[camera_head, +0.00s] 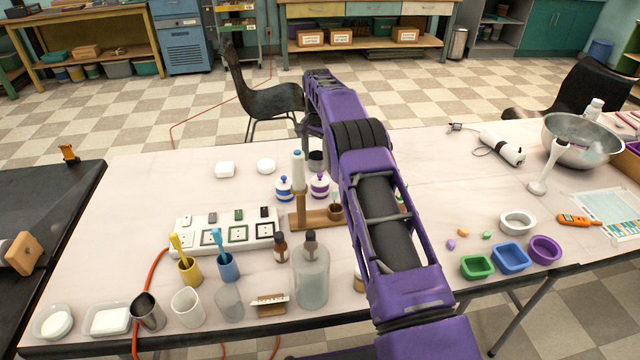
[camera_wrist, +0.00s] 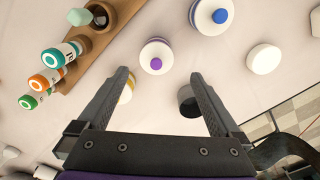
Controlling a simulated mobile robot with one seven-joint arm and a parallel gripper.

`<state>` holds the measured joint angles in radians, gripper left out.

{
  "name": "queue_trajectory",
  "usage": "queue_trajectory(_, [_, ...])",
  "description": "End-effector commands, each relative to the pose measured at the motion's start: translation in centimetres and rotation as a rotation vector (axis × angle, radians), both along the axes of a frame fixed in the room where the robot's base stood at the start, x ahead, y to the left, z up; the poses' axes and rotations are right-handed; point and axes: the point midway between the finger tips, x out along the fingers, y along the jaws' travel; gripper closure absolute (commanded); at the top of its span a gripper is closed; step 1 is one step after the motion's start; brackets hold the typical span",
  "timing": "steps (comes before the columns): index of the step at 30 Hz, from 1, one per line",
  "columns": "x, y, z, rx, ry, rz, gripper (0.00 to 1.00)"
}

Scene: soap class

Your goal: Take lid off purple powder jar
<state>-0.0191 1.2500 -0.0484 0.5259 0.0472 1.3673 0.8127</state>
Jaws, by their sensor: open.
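The purple powder jar (camera_head: 319,187) is a small white jar with purple bands and a purple knob on its lid. It stands on the white table beside the blue-knobbed jar (camera_head: 284,190). In the wrist view the purple jar (camera_wrist: 157,50) is seen from above with its lid on. My gripper (camera_wrist: 159,76) is open and empty, its fingertips apart just below the jar in the picture, with the purple knob between their lines. The fingers are not visibly touching the jar.
A yellow-knobbed jar (camera_wrist: 128,86) sits partly behind the left finger. A dark cup (camera_wrist: 187,100) is close to the right finger. A wooden rack (camera_wrist: 92,48) with capped bottles lies at the left.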

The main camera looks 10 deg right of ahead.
Motion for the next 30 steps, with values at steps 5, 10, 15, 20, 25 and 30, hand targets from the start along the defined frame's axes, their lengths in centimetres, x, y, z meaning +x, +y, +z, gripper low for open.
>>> queue_trajectory(5, [0.0, 0.0, -1.1, 0.000, 0.000, 0.000, 0.00])
queue_trajectory(10, [-0.4, -0.4, -3.5, 0.000, 0.003, 0.001, 0.00])
queue_trajectory(15, [-0.4, -0.4, -5.5, -0.001, -0.001, 0.001, 0.00])
queue_trajectory(20, [-0.4, -0.4, -5.9, 0.000, -0.001, 0.001, 0.00])
queue_trajectory(25, [-0.4, -0.4, -5.9, 0.000, -0.001, 0.001, 0.07])
queue_trajectory(30, [-0.4, -0.4, -5.9, 0.000, -0.001, 0.001, 0.38])
